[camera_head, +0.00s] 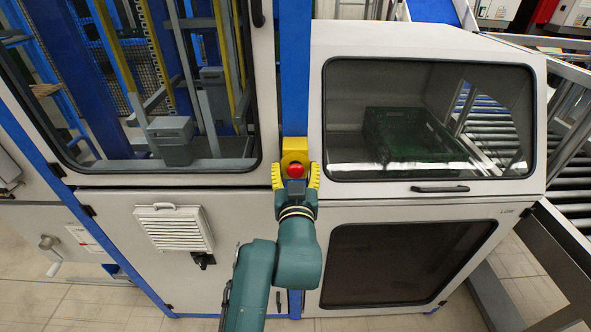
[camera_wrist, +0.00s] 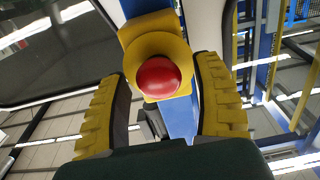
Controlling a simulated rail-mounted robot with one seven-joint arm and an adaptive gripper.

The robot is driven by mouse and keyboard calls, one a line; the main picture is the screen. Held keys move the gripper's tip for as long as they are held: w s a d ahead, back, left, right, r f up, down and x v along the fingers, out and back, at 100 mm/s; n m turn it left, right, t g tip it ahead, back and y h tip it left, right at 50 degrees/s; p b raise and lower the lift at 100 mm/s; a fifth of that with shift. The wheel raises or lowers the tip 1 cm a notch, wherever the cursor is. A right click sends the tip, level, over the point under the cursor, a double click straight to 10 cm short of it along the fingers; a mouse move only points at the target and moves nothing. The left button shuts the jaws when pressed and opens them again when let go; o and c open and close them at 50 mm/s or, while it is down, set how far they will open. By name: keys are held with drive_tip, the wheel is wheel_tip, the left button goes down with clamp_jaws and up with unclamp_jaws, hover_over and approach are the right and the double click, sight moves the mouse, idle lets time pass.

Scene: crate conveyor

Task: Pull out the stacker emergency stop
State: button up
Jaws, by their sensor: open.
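The emergency stop is a red mushroom button (camera_head: 291,170) on a yellow housing (camera_head: 295,147), mounted on a blue post between two white machine panels. In the wrist view the red button (camera_wrist: 158,77) sits near the centre, on its round yellow collar (camera_wrist: 142,45). My gripper (camera_head: 296,178) is at the button, with one yellow finger on each side of it. In the wrist view my gripper (camera_wrist: 165,85) is open, and gaps show between both fingers and the button. Whether the button is pressed in or out cannot be told.
A white hood with a window (camera_head: 430,120) is on the right, with a dark green crate (camera_head: 415,135) behind it. A framed glass door (camera_head: 262,90) is on the left. A vent (camera_head: 174,228) and a door handle (camera_head: 440,188) stick out nearby.

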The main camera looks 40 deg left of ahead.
drive_tip(key=shift+c, duration=0.3)
clamp_jaws()
drive_tip(key=shift+s+d, duration=0.1)
drive_tip(key=shift+s+d+r, duration=0.1)
drive_tip(key=shift+s+d, duration=0.3)
drive_tip(key=shift+s, duration=0.05)
drive_tip(key=shift+o, duration=0.3)
unclamp_jaws()
